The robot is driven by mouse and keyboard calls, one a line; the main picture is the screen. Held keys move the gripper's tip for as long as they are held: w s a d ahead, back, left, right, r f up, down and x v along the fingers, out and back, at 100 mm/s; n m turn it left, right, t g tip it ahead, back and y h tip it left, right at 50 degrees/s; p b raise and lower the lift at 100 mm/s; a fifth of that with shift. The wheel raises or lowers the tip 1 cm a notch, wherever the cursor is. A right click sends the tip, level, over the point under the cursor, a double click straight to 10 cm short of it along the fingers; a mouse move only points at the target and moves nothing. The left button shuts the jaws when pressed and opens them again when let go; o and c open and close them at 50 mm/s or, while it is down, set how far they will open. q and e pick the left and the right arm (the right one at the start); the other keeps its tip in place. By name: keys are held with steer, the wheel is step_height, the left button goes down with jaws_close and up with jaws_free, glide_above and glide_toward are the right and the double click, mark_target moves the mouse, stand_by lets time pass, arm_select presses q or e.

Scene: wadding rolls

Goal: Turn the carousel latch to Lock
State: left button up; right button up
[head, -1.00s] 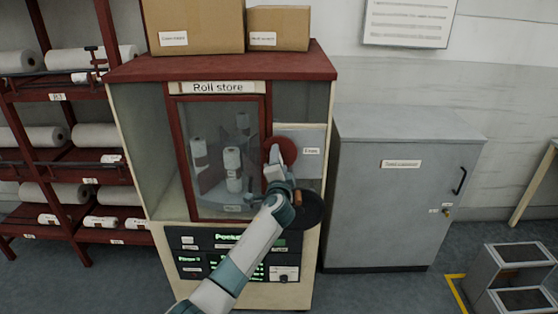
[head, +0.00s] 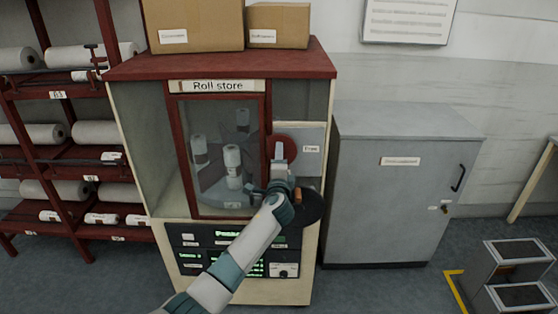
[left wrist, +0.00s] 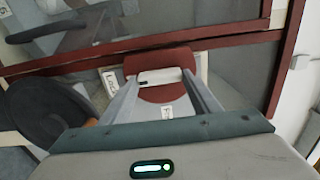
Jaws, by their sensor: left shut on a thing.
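A "Free" label (head: 311,149) sits to the right of the disc. My right gripper is not in view.
The roll store (head: 222,60) has a red-framed window (head: 215,120) with white rolls behind it. A black round handwheel (head: 312,208) stands out just below my gripper. A grey cabinet (head: 400,210) is at the right, a roll rack (head: 80,160) at the left.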

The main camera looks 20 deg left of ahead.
arm_select(q)
steer(key=o, duration=1)
steer(key=shift+o, duration=0.2)
steer(key=b+v, duration=0.4)
steer(key=v, duration=1.3)
steer(key=shift+s, duration=0.25)
steer(key=shift+d, duration=0.1)
